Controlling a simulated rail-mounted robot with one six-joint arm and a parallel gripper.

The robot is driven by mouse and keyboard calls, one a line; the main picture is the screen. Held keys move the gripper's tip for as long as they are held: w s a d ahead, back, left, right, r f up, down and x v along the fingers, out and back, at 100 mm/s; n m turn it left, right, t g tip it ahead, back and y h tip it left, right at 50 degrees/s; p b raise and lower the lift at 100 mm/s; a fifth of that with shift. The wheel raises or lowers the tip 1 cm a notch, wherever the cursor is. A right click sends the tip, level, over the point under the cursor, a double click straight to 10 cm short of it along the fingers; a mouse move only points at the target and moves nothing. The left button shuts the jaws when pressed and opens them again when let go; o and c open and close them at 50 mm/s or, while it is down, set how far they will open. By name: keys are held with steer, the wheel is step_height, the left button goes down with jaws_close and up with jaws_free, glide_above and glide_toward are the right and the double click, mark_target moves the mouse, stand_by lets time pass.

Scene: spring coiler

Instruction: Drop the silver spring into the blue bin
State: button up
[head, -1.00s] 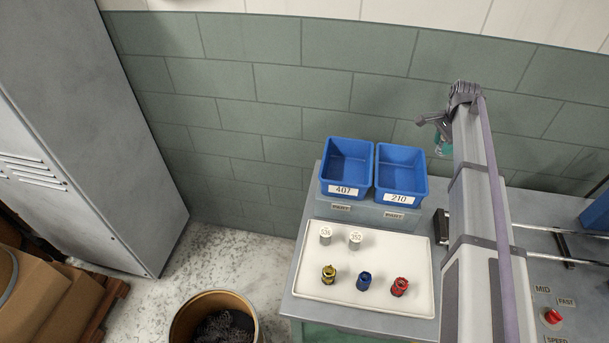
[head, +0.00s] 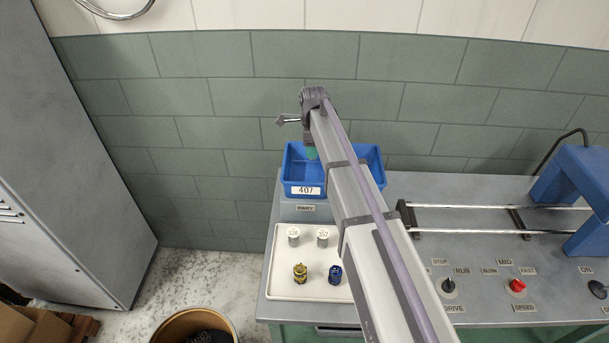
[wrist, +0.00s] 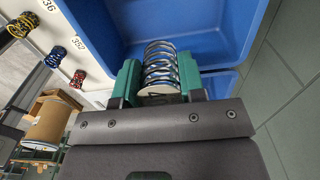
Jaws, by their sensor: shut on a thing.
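The silver spring (wrist: 160,62) is held upright between the green fingers of my gripper (wrist: 159,80) in the wrist view, with a pale disc at its near end. In the head view my gripper (head: 311,153) hangs over the blue bin labelled 407 (head: 303,190); the spring cannot be made out there. A second blue bin (head: 373,158) stands right beside it, mostly hidden behind my arm. In the wrist view a blue bin interior (wrist: 215,30) lies beyond the spring, and the bin looks empty where visible.
A white tray (head: 283,282) in front of the bins holds two white cylinders (head: 293,236), a yellow spring (head: 300,272) and a blue spring (head: 335,274). A red spring (wrist: 78,78) shows in the wrist view. Rails (head: 480,207) and a control panel lie to the right.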

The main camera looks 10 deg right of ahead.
step_height(320, 180, down, 5)
steer(key=b, duration=0.3)
steer(key=shift+b, duration=0.4)
steer(key=shift+r, duration=0.2)
steer(key=o, duration=1)
step_height(320, 180, up, 11)
steer(key=p, duration=1.1)
steer(key=shift+f, duration=0.1)
